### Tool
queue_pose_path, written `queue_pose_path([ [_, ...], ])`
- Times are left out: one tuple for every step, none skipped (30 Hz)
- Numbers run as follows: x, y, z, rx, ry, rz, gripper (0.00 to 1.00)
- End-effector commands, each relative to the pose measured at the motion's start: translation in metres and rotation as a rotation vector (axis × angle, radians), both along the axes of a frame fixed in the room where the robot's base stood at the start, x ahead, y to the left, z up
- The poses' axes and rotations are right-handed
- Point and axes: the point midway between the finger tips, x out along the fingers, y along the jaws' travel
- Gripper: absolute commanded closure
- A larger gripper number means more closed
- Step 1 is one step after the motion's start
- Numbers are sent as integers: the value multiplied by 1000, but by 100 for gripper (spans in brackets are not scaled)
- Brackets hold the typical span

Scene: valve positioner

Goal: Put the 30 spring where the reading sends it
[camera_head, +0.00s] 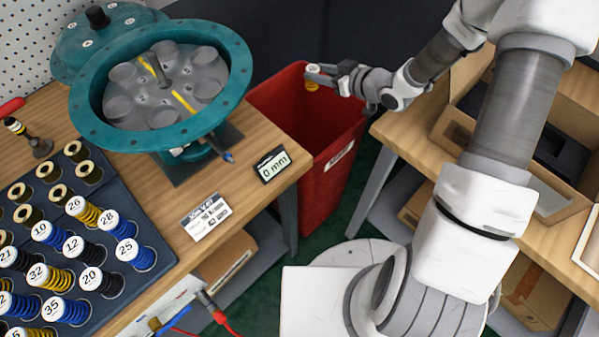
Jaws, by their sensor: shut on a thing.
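My gripper (318,76) is shut on a spring with a white cap and yellow coils (312,86). It holds the spring over the opening of the red bin (335,183). The number on the cap is too small to read for certain. The display (272,164) on the left bench reads 0 mm.
A dark tray (130,285) holds several numbered springs in yellow, blue and black, with some spots showing brass rings. The right bench (415,135) carries an open cardboard box (560,85). A label is on the bin's front. Cables hang below the left bench.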

Motion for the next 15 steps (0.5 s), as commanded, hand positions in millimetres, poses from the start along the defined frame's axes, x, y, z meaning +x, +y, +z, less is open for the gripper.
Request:
queue_pose_path([
  [0,0,-11,1,-1,0,100],
  [0,0,-15,1,-1,0,100],
  [0,0,-20,1,-1,0,100],
  [0,0,-24,1,-1,0,100],
  [0,0,-27,0,-1,0,100],
  [0,0,-32,0,-1,0,100],
  [0,0,-35,0,-1,0,100],
  [0,0,-37,0,-1,0,100],
  [0,0,-40,0,-1,0,100],
  [0,0,-42,0,-1,0,100],
  [0,0,-43,0,-1,0,100],
  [0,0,-44,0,-1,0,100],
  [0,0,-44,0,-1,0,100],
  [0,0,-44,0,-1,0,100],
  [0,0,-43,0,-1,0,100],
])
